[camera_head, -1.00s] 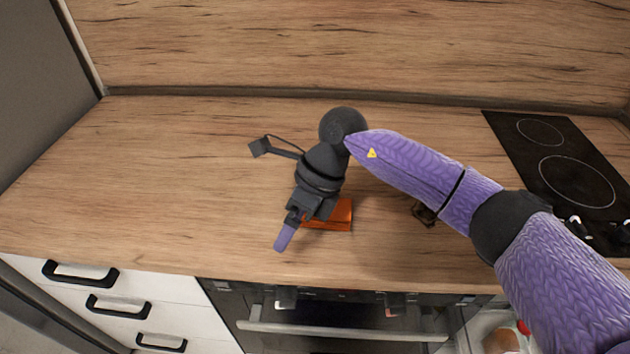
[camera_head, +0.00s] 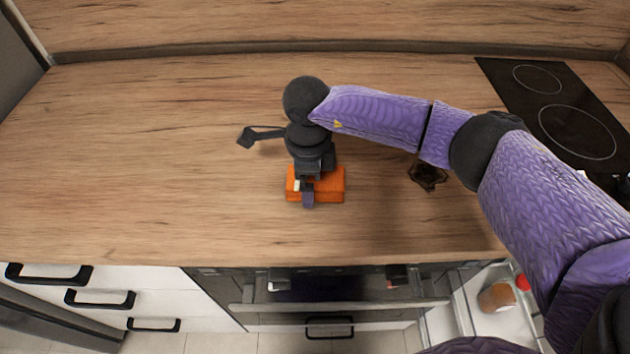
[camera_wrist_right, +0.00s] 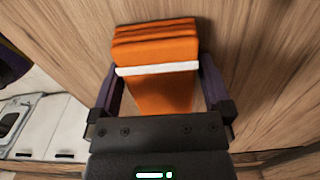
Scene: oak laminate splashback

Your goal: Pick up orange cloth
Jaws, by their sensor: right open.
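The orange cloth (camera_head: 329,184) lies folded on the wooden worktop, near its front edge. In the right wrist view the cloth (camera_wrist_right: 157,50) shows a white band across it. My right gripper (camera_head: 308,197) is over the cloth, pointing down, and hides part of it. In the right wrist view the fingers of my right gripper (camera_wrist_right: 160,85) are apart, one on each side of the cloth. I cannot tell whether they touch it. My left gripper is not in view.
A small dark object (camera_head: 428,174) stands on the worktop right of the cloth, below my right arm. A black hob (camera_head: 560,115) is at the right. The worktop (camera_head: 130,160) left of the cloth is clear. Drawers and an oven (camera_head: 330,302) are below the front edge.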

